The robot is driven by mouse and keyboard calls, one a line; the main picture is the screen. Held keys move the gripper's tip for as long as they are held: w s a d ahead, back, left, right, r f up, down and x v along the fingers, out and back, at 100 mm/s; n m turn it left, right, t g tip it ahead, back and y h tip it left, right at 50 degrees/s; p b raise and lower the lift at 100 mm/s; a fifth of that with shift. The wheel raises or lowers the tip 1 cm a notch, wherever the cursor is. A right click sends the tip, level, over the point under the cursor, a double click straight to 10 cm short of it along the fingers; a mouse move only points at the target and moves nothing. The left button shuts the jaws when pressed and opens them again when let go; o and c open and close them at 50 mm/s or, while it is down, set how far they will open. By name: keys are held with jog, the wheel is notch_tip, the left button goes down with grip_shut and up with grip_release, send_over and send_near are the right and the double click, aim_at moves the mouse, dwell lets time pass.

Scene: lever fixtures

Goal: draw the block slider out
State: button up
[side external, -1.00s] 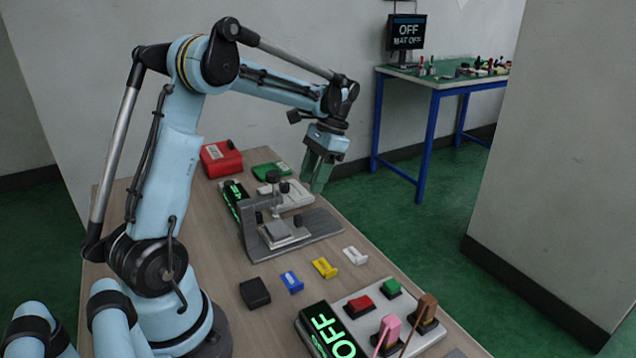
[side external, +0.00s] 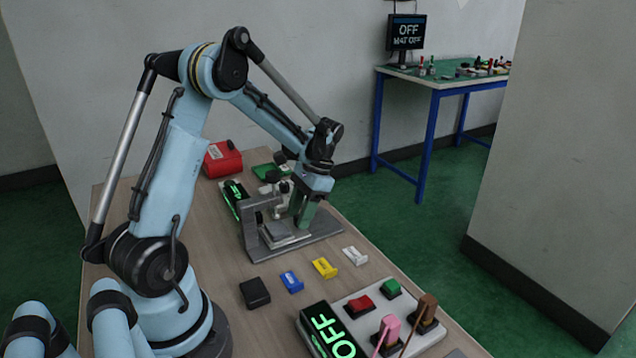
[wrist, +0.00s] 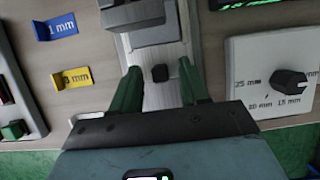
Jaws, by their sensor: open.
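The grey metal fixture (side external: 310,236) stands on the wooden table, with an upright bracket and a flat pale block on its base. In the wrist view its light rail (wrist: 152,50) runs down between my fingers, with a small black knob (wrist: 160,73) on it, which looks like the slider's handle. My gripper (wrist: 162,82) is open, with one green finger on each side of the knob and a gap to each. In the side view my gripper (side external: 300,224) is low over the fixture's right part and hides some of it. Whether the fingertips touch the rail I cannot tell.
A white dial panel (wrist: 280,78) lies to the right in the wrist view. Blue (side external: 291,281), yellow (side external: 324,267) and white (side external: 355,256) tags lie in front of the fixture. A switch panel (side external: 365,305) is nearer, and a red box (side external: 222,159) sits behind.

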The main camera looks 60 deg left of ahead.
grip_shut()
jog(key=w, duration=0.8)
jog(key=shift+w, duration=0.25)
grip_release()
jog(key=v, duration=1.2)
